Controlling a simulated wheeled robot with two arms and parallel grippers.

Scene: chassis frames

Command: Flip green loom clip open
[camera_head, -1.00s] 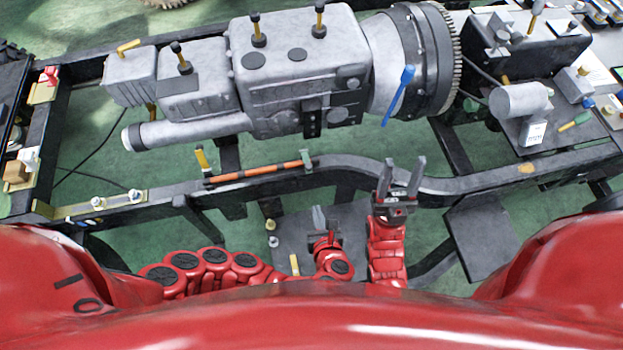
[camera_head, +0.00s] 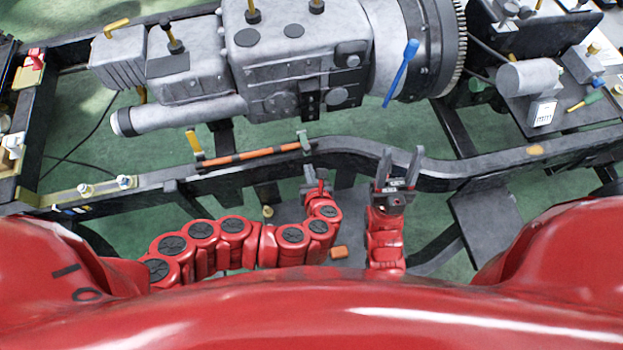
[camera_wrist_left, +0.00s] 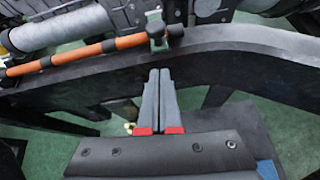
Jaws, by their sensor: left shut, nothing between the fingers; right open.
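The green loom clip (camera_head: 303,141) is a small grey-green piece on the dark chassis rail, at the right end of the orange loom (camera_head: 250,155). In the left wrist view the clip (camera_wrist_left: 156,31) sits over the loom's end, just beyond my fingertips. I cannot tell clearly how far its flap is open. My left gripper (camera_head: 312,170) is shut and empty, just below the clip on the near side of the rail. Its closed fingers (camera_wrist_left: 158,75) point at the rail, apart from the clip. My right gripper (camera_head: 401,155) is open and empty, to the right.
A yellow clip (camera_head: 195,145) stands at the loom's left end. The grey gearbox (camera_head: 290,65) lies beyond the rail, with a blue-handled tool (camera_head: 402,72) against its housing. The rail (camera_head: 460,165) runs on to the right. Green floor shows through the frame.

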